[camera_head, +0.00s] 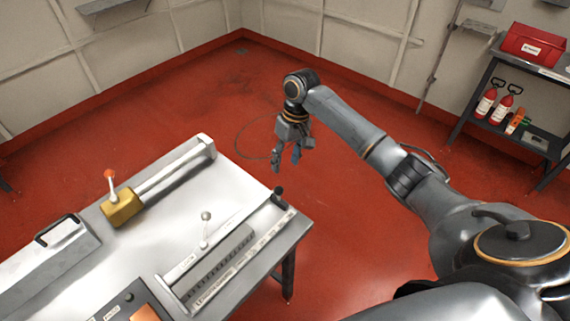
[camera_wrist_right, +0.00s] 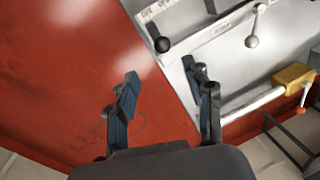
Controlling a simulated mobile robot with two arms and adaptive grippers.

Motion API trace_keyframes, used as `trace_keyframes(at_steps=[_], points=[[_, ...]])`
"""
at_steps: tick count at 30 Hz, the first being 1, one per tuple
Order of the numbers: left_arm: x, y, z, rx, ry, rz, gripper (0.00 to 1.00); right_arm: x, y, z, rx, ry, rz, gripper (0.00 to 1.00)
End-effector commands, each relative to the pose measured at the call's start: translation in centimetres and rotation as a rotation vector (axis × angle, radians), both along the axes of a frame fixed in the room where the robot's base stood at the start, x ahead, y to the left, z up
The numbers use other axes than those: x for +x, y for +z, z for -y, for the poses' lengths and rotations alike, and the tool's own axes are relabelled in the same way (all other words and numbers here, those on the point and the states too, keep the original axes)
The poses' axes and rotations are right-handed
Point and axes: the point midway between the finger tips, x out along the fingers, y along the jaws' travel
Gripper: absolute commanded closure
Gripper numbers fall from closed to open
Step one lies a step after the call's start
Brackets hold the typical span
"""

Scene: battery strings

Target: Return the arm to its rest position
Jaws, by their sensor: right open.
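My right arm reaches in from the right side of the head view, bent at the elbow. Its right gripper (camera_head: 286,160) hangs pointing down over the red floor, just beyond the table's right corner. The right gripper is open and empty; in the right wrist view its two fingers (camera_wrist_right: 165,95) stand apart with only floor and table edge behind them. It touches nothing that I can see. My left gripper is not in view.
The metal table (camera_head: 230,185) carries a yellow block with a red-knobbed lever (camera_head: 122,208), a slotted panel with a ball-topped lever (camera_head: 206,230) and a black knob (camera_head: 279,192). A shelf with a red box (camera_head: 532,47) and bottles stands at right. Open floor (camera_head: 340,215) lies between.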

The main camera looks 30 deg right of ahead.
Motion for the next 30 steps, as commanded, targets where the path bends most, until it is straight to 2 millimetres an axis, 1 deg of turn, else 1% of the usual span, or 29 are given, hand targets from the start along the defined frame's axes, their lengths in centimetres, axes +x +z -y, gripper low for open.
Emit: trace_keyframes(at_steps=[12,14,16,17,20,21,23,24,26,27,29,30], points=[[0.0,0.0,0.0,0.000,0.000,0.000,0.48,-0.1,-0.2,-0.1,0.000,0.002,0.000,0.48],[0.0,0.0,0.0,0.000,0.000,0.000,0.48,-0.4,-0.7,-0.5,-0.002,0.012,0.001,0.48],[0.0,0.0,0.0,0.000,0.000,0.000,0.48,-1.4,-2.0,-1.6,-0.006,0.038,0.005,0.48],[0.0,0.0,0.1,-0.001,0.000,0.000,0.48,-2.0,-2.8,-2.3,-0.009,0.054,0.009,0.48],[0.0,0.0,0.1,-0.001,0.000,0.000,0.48,-4.9,-5.8,-5.0,-0.014,0.115,0.036,0.48],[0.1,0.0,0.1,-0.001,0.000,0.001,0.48,-6.4,-6.9,-6.2,-0.015,0.137,0.051,0.48],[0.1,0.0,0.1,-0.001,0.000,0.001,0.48,-8.5,-8.3,-7.8,-0.014,0.163,0.081,0.48],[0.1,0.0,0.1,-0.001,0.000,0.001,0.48,-10.0,-9.0,-8.8,-0.013,0.177,0.101,0.48],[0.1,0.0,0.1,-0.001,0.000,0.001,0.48,-12.2,-9.8,-10.0,-0.013,0.188,0.132,0.48],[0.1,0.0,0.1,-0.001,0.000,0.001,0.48,-13.7,-10.2,-10.7,-0.012,0.188,0.152,0.48],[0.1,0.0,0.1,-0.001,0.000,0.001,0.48,-15.9,-10.5,-11.4,-0.012,0.184,0.182,0.48],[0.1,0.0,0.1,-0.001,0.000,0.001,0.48,-17.3,-10.6,-11.7,-0.016,0.176,0.203,0.48]])
